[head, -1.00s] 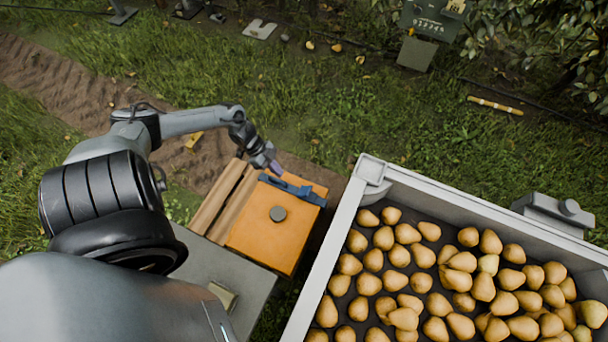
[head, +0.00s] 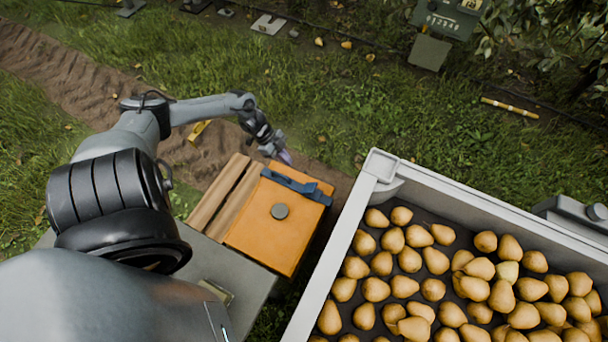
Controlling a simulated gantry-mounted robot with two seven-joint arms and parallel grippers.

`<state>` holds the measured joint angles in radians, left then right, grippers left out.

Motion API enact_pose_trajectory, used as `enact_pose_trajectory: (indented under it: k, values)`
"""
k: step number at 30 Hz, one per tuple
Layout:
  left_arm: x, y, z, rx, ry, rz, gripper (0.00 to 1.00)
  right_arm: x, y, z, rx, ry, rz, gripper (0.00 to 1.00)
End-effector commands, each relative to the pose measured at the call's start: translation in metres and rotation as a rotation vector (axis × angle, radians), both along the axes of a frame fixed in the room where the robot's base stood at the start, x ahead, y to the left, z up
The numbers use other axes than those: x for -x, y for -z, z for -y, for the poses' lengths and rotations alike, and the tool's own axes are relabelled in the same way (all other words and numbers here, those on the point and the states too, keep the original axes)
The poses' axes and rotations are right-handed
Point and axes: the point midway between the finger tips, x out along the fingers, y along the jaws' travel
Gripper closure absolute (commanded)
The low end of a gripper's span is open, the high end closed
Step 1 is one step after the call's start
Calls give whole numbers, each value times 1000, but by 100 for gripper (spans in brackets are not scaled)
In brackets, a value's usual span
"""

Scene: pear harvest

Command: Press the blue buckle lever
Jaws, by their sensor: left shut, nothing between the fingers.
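The blue buckle lever (head: 297,185) lies across the top of the orange case (head: 262,238), near its far edge. My left gripper (head: 286,158) is shut and empty. It is just beyond the left end of the lever, seemingly above the case's far edge. A small gap shows between the fingertips and the lever in the picture, and the height between them is hard to judge. My right gripper is out of the picture.
The case sits on a grey stand (head: 228,268) beside brown slats (head: 217,195). A pale-walled bin (head: 335,252) of pears stands close to the right. A dark round knob (head: 279,211) is on the case top. Grass lies beyond.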

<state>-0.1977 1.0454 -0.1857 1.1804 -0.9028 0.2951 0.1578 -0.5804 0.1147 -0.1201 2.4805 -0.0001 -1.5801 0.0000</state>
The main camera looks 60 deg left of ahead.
Motion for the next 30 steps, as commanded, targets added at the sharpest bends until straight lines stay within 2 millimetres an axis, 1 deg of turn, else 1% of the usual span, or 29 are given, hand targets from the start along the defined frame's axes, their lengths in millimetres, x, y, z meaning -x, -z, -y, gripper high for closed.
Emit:
enact_pose_trajectory:
  k: [5,8,15,21,27,30]
  values:
    - [-4,12,6,1,0,1,100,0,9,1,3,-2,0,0]
    - [-9,25,13,3,0,1,100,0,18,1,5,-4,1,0]
    - [-25,61,33,2,0,2,100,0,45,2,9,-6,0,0]
    - [-38,88,49,2,0,2,100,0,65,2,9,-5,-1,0]
    - [-48,102,64,1,0,1,100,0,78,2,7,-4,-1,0]
    - [-52,105,68,1,0,1,100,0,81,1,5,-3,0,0]
